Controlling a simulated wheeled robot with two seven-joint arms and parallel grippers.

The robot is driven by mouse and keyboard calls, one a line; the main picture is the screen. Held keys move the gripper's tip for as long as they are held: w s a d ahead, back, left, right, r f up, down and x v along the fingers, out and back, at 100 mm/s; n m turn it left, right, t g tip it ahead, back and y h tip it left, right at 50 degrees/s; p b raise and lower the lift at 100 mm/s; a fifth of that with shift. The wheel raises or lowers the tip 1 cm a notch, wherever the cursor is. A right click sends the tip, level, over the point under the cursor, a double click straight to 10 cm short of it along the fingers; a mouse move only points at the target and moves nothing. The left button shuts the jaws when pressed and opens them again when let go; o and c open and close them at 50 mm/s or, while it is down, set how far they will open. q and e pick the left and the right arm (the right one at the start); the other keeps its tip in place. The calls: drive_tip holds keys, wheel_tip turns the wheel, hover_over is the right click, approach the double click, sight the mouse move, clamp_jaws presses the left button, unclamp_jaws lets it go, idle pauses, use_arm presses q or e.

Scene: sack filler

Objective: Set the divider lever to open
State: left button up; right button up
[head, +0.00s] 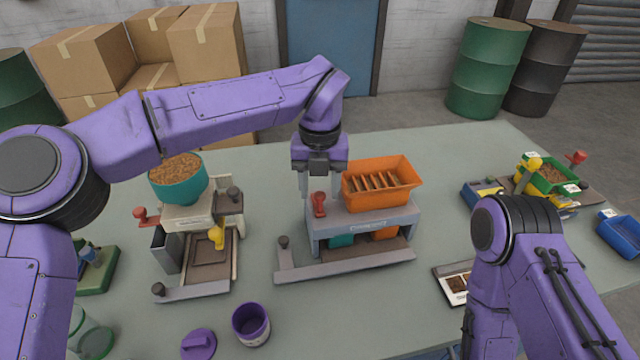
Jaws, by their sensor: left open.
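The divider (365,222) stands mid-table, a grey frame with a slotted orange hopper (384,184) on top. A red lever (319,206) stands roughly upright at the left end of its top. My left gripper (320,190) points down right at this lever, its open fingers around or just behind the lever's top; I cannot tell whether they touch it. Below the frame a teal bin (341,240) and an orange bin (385,232) partly show. My right arm is at the lower right, and its gripper is out of the picture.
To the left is a filler machine (188,218) with a teal bowl (177,178) of grain. A purple cup (251,324) and purple lid (198,344) lie in front. A green tray machine (548,175) and blue scoop (620,233) are at right. The back middle table is clear.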

use_arm(q)
drive_tip(key=shift+s, duration=0.15)
drive_tip(key=shift+c, duration=0.3)
clamp_jaws()
drive_tip(key=shift+a+r+m+p, duration=0.15)
drive_tip(key=shift+a+m+p, duration=0.15)
drive_tip(key=shift+m+p, duration=0.45)
drive_tip(key=shift+w+a+m+p, duration=0.3)
drive_tip(key=shift+a+m+p, duration=0.3)
drive_tip(key=shift+m+p, duration=1.3)
drive_tip(key=shift+w+a+m+p, duration=0.3)
drive_tip(key=shift+a+m+p, duration=0.35)
drive_tip(key=shift+m+p, duration=1.2)
drive_tip(key=shift+w+a+m+p, duration=0.3)
drive_tip(key=shift+a+m+p, duration=0.3)
drive_tip(key=shift+m+p, duration=1.3)
drive_tip(key=shift+n+p, duration=0.3)
drive_tip(key=shift+p, duration=0.05)
